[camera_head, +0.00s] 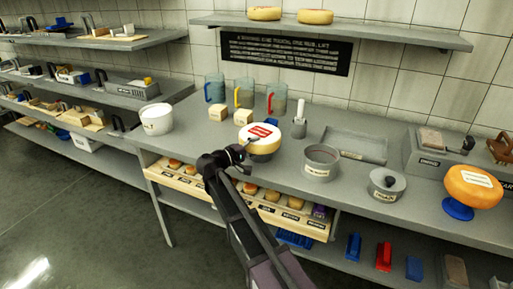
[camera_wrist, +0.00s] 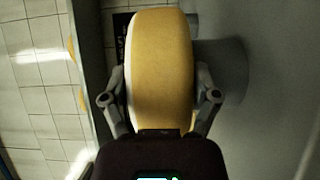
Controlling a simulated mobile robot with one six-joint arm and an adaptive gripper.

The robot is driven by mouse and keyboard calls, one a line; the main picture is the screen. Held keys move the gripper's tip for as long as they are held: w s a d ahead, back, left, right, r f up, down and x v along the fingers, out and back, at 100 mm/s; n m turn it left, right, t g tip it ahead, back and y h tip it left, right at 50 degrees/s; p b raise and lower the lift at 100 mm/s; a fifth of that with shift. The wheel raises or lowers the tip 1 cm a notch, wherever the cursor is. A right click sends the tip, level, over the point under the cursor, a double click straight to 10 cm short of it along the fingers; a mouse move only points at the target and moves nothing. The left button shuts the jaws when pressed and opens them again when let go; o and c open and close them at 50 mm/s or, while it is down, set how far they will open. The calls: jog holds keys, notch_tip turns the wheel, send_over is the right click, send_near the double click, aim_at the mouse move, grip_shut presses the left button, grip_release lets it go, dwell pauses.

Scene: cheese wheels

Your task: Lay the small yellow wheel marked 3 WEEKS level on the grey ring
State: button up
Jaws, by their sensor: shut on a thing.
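A yellow wheel (camera_head: 262,147) with a pale top and a red-and-white label shows at mid-bench; the label is too small to read. My gripper (camera_head: 238,153) is shut on its near side. In the wrist view the yellow wheel (camera_wrist: 162,70) fills the space between my two fingers (camera_wrist: 160,103). Whether it touches the bench is not clear. A round grey open-topped ring (camera_head: 321,171) with a small label stands on the bench to the right of the wheel, apart from it. A round grey shape also shows behind the wheel in the wrist view (camera_wrist: 222,68).
Jugs (camera_head: 244,92), cheese blocks (camera_head: 217,113) and a white tub (camera_head: 156,119) stand behind and left. A lidded grey weight (camera_head: 387,185) and an orange wheel on a blue stand (camera_head: 472,187) are right. A shelf (camera_head: 340,32) hangs above.

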jog(key=o, duration=1.2)
jog(key=shift+c, duration=0.2)
jog(key=shift+f, duration=0.1)
jog(key=shift+s+a, duration=0.1)
jog(key=shift+s, duration=0.05)
jog(key=v, duration=1.1)
jog(key=shift+s+a, duration=0.2)
jog(key=shift+a, duration=0.15)
